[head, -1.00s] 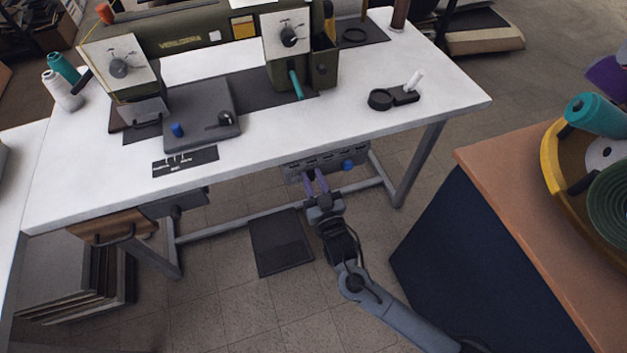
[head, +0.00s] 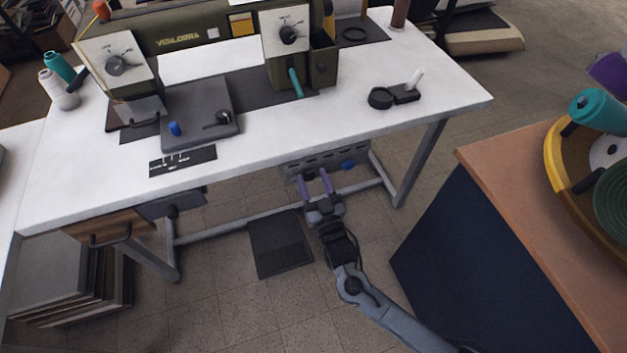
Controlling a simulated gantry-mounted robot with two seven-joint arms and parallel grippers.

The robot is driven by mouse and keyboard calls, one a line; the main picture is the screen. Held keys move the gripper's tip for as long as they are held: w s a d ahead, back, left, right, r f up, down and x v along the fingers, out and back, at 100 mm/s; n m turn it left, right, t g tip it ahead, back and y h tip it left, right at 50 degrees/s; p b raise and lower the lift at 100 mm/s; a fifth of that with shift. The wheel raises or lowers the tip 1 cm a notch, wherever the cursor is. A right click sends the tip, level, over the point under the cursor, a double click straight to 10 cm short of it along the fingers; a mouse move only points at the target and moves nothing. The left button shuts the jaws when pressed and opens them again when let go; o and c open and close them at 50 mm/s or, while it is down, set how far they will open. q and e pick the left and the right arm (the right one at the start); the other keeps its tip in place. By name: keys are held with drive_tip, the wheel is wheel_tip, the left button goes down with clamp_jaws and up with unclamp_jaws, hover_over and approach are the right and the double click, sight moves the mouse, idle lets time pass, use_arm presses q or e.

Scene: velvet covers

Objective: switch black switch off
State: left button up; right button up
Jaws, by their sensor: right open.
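A grey control box (head: 332,159) hangs under the table's front edge. Its face carries several small dark parts in a row and a blue knob (head: 348,165) at the right. I cannot tell which dark part is the black switch or how it is set. My right gripper (head: 314,178) is open and empty, with its purple fingers pointing up at the lower left of the box. The fingertips overlap the box's lower edge in the picture; I cannot tell whether they touch it. My left gripper is not in view.
The white table (head: 330,127) stands above the box, with a green sewing machine (head: 185,35) on it. A table leg (head: 412,165) stands right of my gripper, and a low bar (head: 232,217) runs behind. A brown-topped dark cabinet (head: 500,195) is at the right.

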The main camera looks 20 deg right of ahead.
drive_tip(key=shift+s+f+p, duration=0.1)
drive_tip(key=shift+s+p, duration=0.2)
drive_tip(key=shift+s, duration=0.35)
drive_tip(key=p+v, duration=0.3)
drive_tip(key=v, duration=0.6)
drive_tip(key=shift+s, duration=0.25)
